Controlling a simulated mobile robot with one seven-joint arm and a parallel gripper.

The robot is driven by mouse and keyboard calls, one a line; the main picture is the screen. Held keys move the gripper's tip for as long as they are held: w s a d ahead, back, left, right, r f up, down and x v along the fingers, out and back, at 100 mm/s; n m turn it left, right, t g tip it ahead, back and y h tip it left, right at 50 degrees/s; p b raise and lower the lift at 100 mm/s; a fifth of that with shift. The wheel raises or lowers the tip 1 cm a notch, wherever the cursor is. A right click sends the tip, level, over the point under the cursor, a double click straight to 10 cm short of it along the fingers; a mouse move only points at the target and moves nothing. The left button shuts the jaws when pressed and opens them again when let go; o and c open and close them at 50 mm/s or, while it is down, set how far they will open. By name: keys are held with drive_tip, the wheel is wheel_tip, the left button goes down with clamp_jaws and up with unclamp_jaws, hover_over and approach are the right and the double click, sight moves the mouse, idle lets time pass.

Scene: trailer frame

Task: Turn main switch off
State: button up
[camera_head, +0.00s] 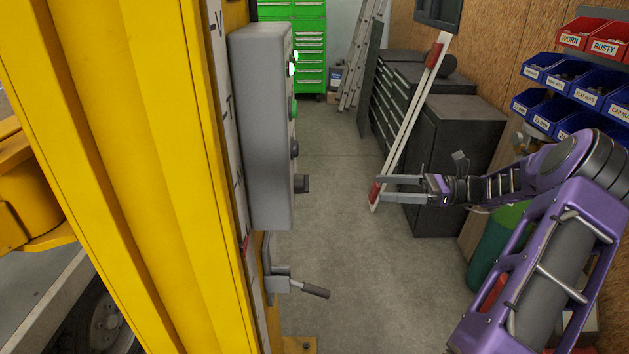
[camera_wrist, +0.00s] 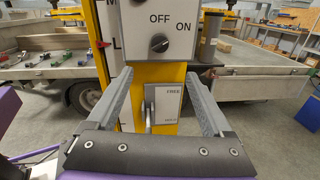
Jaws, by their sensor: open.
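The main switch is a round black knob (camera_wrist: 159,43) on a grey control box, under the labels OFF and ON. OFF is above it and ON is to the upper right. The knob's pointer is too small to read surely. In the head view the knob (camera_head: 301,184) sticks out from the lower right face of the grey box (camera_head: 262,125). My gripper (camera_head: 382,188) is right of the knob, apart from it, at about its height, with its fingers pointing at it. In the wrist view my gripper (camera_wrist: 160,76) is open and empty, its fingertips framing the area below the knob.
The box is fixed to a yellow post (camera_head: 110,150). Below it a lever (camera_head: 315,290) juts out; its plate (camera_wrist: 168,103) is marked FREE. More buttons (camera_head: 294,108) sit above the knob. A red-and-white bar (camera_head: 408,120) leans behind my gripper. Space between gripper and box is clear.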

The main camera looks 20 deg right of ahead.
sight(302, 184)
drive_tip(key=x, duration=1.7)
drive_tip(key=shift+a, duration=0.2)
clamp_jaws()
